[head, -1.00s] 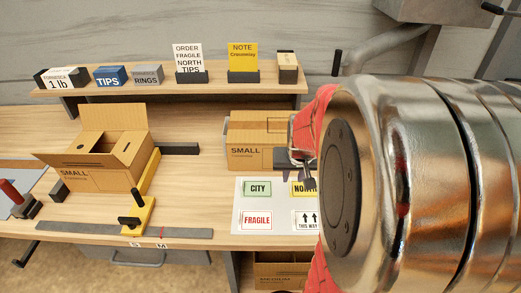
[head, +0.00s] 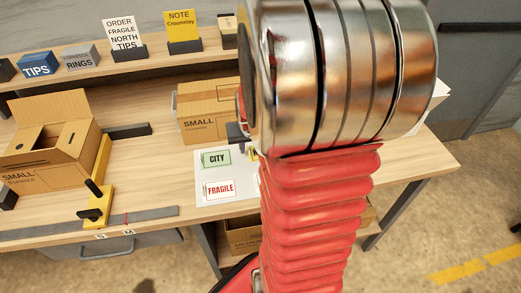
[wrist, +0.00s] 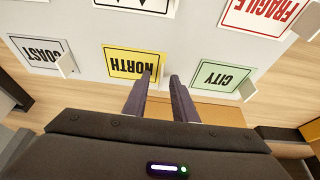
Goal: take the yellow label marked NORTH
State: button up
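The yellow NORTH label (wrist: 130,62) lies on a pale sheet (wrist: 75,25) and reads upside down in the wrist view. In the head view only a yellow sliver of it (head: 252,153) shows beside my arm. My gripper (wrist: 164,80) is open, with a gap between its two dark fingers. The fingertips are at the right edge of the NORTH label, with the left finger overlapping its lower right corner in the picture. Whether they touch it I cannot tell. In the head view the gripper is mostly hidden behind my arm.
The green CITY label (wrist: 222,77), the red FRAGILE label (wrist: 262,12) and the COAST label (wrist: 38,52) lie around it, with small white tabs. A closed SMALL box (head: 205,112) stands behind the sheet. An open box (head: 50,150) stands at left. An order card (head: 122,35) stands on the shelf.

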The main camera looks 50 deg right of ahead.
jog(key=shift+c, duration=0.6)
grip_shut()
